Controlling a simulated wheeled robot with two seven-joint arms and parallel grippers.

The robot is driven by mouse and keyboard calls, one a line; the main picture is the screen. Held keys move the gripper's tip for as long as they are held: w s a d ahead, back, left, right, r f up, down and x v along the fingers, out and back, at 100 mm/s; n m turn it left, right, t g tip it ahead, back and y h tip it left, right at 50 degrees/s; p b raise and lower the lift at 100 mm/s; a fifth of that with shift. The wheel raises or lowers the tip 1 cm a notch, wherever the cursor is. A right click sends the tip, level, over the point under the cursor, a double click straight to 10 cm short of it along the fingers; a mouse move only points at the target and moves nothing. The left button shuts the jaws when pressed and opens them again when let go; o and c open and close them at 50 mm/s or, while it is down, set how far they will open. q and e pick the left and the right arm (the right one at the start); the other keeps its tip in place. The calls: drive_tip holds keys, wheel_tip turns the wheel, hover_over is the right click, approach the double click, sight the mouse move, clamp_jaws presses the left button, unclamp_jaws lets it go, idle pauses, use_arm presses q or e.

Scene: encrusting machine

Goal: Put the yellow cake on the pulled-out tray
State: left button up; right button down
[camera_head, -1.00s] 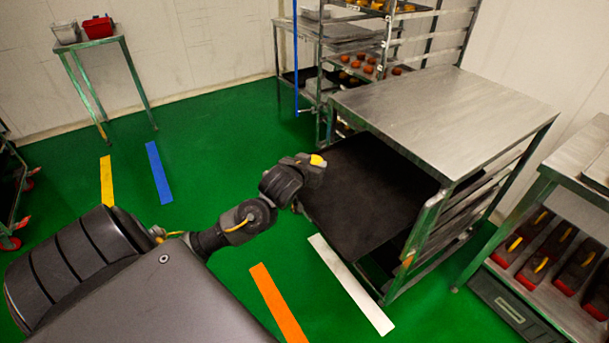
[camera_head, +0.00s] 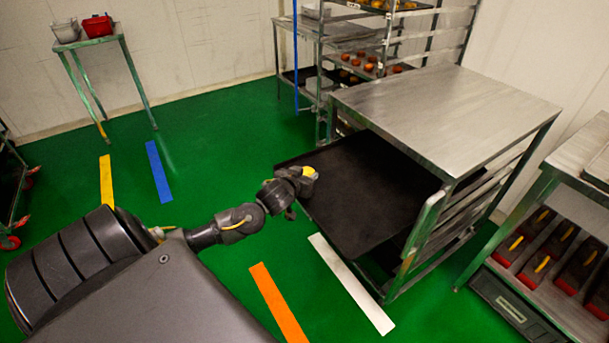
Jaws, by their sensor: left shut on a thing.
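The yellow cake (camera_head: 309,172) is small and sits in the tips of my left gripper (camera_head: 304,177), which is shut on it. The gripper is at the left edge of the pulled-out tray (camera_head: 365,195); I cannot tell its height above the tray. The tray is flat, black and bare. It sticks out to the left from under the metal top of a rack. My right gripper is not in view.
The rack's steel top (camera_head: 445,110) and its front post (camera_head: 425,228) stand right of the tray. A taller rack (camera_head: 395,40) with trays of baked pieces is behind. A shelf with red-and-black tools (camera_head: 545,260) is at the right.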

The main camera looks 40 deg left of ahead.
use_arm(q)
drive_tip(key=o, duration=1)
drive_tip(key=shift+f, duration=0.1)
drive_tip(key=shift+s+r, duration=0.1)
drive_tip(key=shift+r, duration=0.15)
drive_tip(key=p+v, duration=0.1)
drive_tip(key=v, duration=1.1)
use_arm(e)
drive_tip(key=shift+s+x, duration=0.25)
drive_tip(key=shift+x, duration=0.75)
use_arm(q)
drive_tip(key=shift+f, duration=0.1)
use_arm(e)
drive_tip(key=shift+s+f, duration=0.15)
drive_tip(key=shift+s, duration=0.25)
